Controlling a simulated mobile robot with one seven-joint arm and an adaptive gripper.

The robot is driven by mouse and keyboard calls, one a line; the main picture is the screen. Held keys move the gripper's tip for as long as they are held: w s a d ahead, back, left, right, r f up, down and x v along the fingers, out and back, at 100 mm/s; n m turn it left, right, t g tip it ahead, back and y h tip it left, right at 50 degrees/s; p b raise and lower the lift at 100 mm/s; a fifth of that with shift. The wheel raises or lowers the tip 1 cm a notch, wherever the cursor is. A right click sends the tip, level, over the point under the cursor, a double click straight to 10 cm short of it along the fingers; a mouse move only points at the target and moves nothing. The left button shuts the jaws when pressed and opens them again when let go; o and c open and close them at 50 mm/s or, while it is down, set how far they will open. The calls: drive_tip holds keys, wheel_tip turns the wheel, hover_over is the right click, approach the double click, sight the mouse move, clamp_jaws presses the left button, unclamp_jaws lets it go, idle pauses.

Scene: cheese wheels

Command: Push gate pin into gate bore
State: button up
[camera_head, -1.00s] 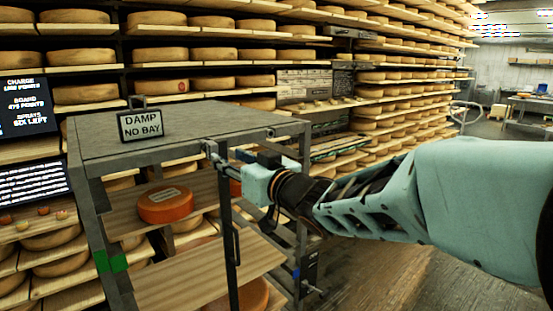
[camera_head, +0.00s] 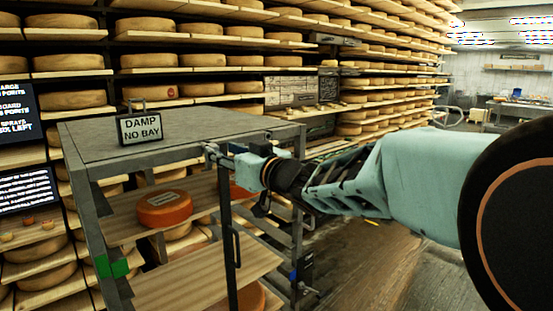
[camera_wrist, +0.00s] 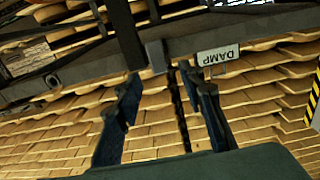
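A dark metal gate bar (camera_head: 229,240) with a handle stands upright at the rack's front. At its top, by the corner of the rack top, is small pale metal hardware (camera_head: 211,152); the gate pin and bore are too small to tell apart there. My gripper (camera_head: 228,161) is right beside this hardware, reaching in from the right. In the wrist view my gripper's two dark fingers (camera_wrist: 163,82) are apart, with nothing visible held between them. A grey block (camera_wrist: 155,55) on a dark rail (camera_wrist: 75,70) shows just beyond the fingertips. I cannot tell whether they touch it.
The grey rack top (camera_head: 110,135) carries a "DAMP NO BAY" sign (camera_head: 140,128). An orange cheese wheel (camera_head: 164,207) sits on the rack's wooden shelf (camera_head: 125,228). Cheese-laden shelves fill the wall behind. Open floor (camera_head: 365,265) lies to the right.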

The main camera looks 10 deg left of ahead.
sight(216, 148)
drive_tip(key=shift+x, duration=1.9)
drive_tip(key=shift+c, duration=0.3)
clamp_jaws()
drive_tip(key=shift+w+a, duration=0.1)
drive_tip(key=shift+a, duration=0.05)
drive_tip(key=shift+o, duration=0.3)
unclamp_jaws()
